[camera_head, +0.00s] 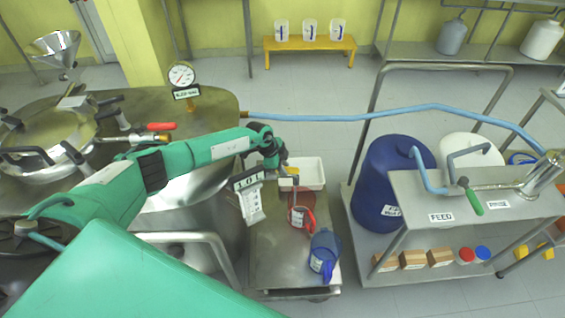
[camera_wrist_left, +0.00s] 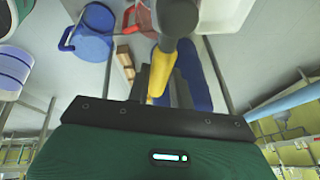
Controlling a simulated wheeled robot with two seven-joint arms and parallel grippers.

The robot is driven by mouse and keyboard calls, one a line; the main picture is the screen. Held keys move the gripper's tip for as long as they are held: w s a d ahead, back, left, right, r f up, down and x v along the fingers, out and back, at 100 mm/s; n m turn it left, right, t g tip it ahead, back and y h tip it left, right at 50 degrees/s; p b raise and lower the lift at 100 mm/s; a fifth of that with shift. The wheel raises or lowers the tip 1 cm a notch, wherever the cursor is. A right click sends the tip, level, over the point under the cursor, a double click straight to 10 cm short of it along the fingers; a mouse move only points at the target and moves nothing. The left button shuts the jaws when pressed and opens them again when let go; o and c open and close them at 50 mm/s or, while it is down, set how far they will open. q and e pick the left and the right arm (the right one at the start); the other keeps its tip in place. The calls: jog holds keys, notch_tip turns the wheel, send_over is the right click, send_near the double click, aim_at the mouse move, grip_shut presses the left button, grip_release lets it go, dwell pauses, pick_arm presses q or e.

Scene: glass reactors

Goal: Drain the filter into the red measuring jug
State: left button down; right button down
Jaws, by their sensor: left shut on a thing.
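My left gripper (camera_head: 281,166) reaches out beyond the large steel vessel (camera_head: 205,185). It is shut on a yellow handle (camera_wrist_left: 162,72), which joins a dark rod end in the left wrist view. The red measuring jug (camera_head: 301,211) stands on a low steel platform, just below the gripper in the head view. In the left wrist view the red jug (camera_wrist_left: 140,17) is partly hidden behind the handle. I cannot tell whether the jug is directly under an outlet. The filter's outlet and the jug's contents are not clear. My right gripper is not in view.
A blue jug (camera_head: 323,254) stands in front of the red one on the steel platform (camera_head: 272,262). A white tray (camera_head: 313,174) lies behind. A blue drum (camera_head: 391,180) and a steel bench (camera_head: 425,203) stand right.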

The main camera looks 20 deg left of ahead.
pick_arm(q)
jog(key=shift+w+a+r+n+p, duration=0.15)
jog(key=shift+w+r+n+p, duration=0.3)
jog(key=shift+p, duration=0.3)
jog(key=shift+w+a+f+n+t+y+p, duration=0.1)
jog(key=shift+f+n+t+y+p, duration=0.25)
jog(key=shift+n+p, duration=0.25)
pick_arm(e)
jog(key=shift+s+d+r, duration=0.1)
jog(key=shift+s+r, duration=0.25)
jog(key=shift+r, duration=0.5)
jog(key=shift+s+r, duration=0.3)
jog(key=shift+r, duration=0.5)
pick_arm(q)
jog(key=c, duration=1.2)
grip_release()
jog(key=shift+c, duration=0.2)
jog(key=shift+f, duration=0.1)
notch_tip(320, 180, up, 20)
jog(key=shift+b, duration=0.4)
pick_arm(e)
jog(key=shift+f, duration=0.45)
